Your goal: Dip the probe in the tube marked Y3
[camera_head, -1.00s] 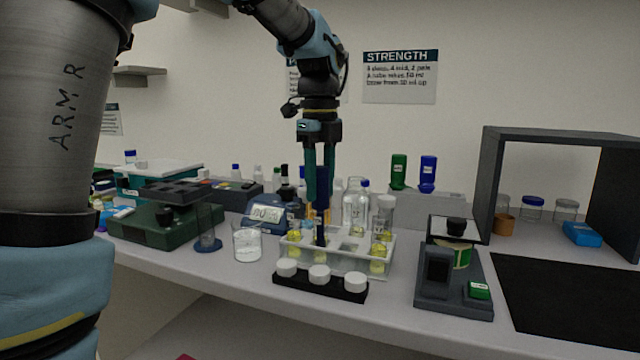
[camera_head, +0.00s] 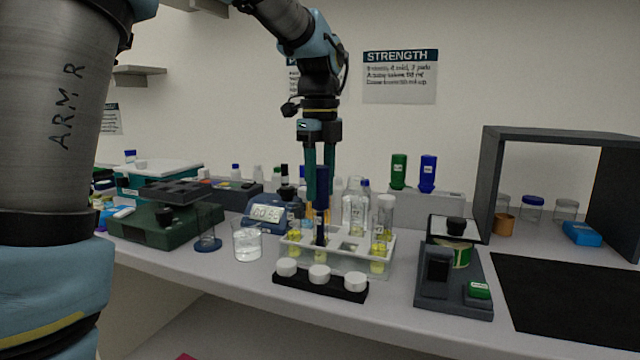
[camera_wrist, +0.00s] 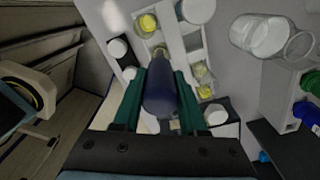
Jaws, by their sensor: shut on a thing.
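My gripper (camera_head: 320,178) is shut on the dark blue probe (camera_head: 321,192) and holds it upright over the white tube rack (camera_head: 350,266). The probe's handle also shows between the green fingers in the wrist view (camera_wrist: 160,92). Its dark lower part reaches down to the rack's front middle, at a tube there; how deep the tip sits is hidden. Tubes with yellow liquid stand in the rack, one at the left (camera_head: 295,238) and one at the right (camera_head: 379,250). Their labels are too small for me to read surely, so I cannot tell which is Y3.
A blue meter (camera_head: 266,216) with a lit display stands behind left of the rack. A black block (camera_head: 350,292) with white caps sits in front. A glass beaker (camera_head: 248,242) is at the left, a dark grey device (camera_head: 440,285) at the right. A black mat (camera_head: 560,300) is clear.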

